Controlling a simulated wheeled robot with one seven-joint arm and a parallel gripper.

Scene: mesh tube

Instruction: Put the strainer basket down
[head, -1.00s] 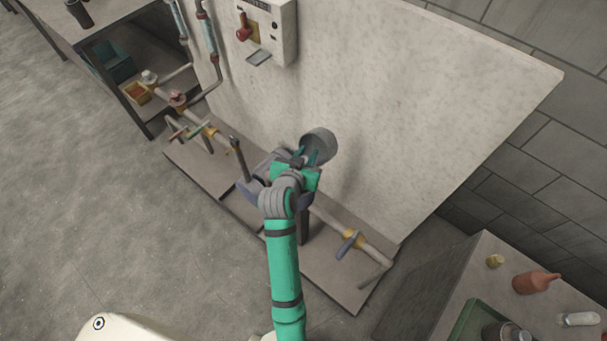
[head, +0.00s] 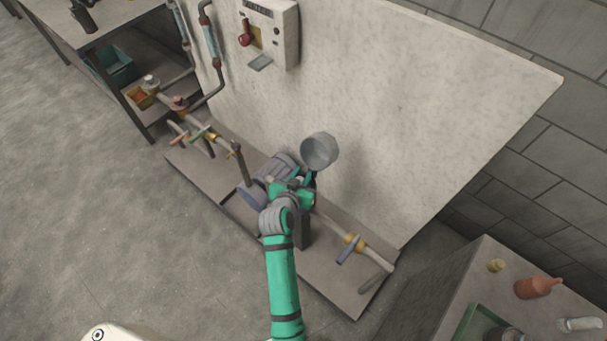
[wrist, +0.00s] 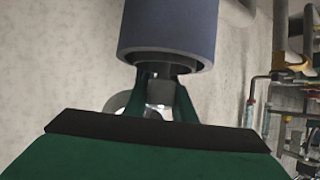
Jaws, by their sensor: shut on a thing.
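The strainer basket (head: 319,152) is a grey round cup, held up in front of the pale upright panel in the head view.
A pipe with a blue-handled valve (head: 348,247) runs along the low base plate (head: 345,290). More pipes and valves (head: 200,133) stand to the left. A control box (head: 270,35) hangs on the panel. A bench (head: 470,265) with a green tray (head: 476,325) and bottles is at the lower right.

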